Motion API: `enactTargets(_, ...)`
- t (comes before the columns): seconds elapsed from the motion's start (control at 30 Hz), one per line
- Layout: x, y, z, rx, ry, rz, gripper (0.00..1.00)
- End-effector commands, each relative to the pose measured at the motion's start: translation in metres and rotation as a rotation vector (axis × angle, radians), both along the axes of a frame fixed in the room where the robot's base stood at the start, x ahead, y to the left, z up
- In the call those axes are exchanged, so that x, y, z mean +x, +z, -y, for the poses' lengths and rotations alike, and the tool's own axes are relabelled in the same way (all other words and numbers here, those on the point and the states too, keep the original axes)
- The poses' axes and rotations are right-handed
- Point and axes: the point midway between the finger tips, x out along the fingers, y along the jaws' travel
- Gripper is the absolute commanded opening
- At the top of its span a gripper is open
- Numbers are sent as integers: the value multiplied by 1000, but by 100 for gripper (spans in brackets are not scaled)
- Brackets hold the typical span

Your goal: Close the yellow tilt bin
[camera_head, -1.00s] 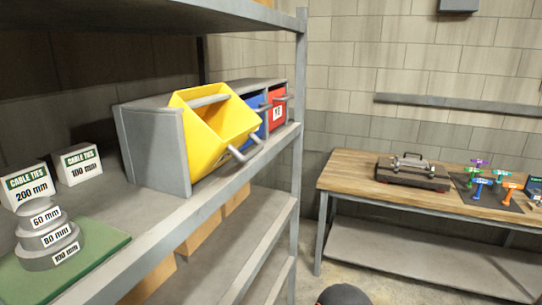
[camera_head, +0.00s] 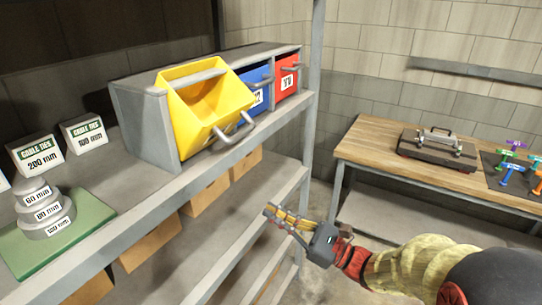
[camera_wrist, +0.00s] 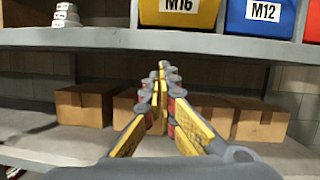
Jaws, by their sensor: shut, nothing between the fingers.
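The yellow tilt bin (camera_head: 205,105) sits in a grey housing on the upper shelf. It is tilted forward, its open top showing, with a grey handle (camera_head: 234,130) at its front. In the wrist view the yellow bin (camera_wrist: 180,14) shows only its lower front, labelled M16, at the top edge. My gripper (camera_head: 269,210) is shut and empty, in front of the shelf and lower than the bin, apart from it. In the wrist view my gripper (camera_wrist: 162,68) points toward the shelf edge below the bin.
A blue bin (camera_head: 257,88) and a red bin (camera_head: 288,75) sit shut to the right. The shelf edge (camera_head: 180,187) runs below them, with cardboard boxes (camera_head: 150,240) underneath. Cable tie boxes and stacked grey discs (camera_head: 45,210) are at left. A wooden workbench (camera_head: 375,140) stands at right.

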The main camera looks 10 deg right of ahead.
Motion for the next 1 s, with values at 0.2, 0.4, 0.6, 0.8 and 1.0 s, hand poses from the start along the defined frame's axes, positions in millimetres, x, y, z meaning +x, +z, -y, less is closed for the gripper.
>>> enactTargets(0.2, 9, 53, 30, 214, -48, 47, 0)
enactTargets(0.4, 14, 61, 19, 226, -26, 33, 0)
enactTargets(0.6, 32, 78, -6, 224, -25, 35, 0)
enactTargets(0.8, 54, 96, -34, 223, -25, 33, 0)
enactTargets(1.0, 64, 122, -46, 223, -29, 36, 0)
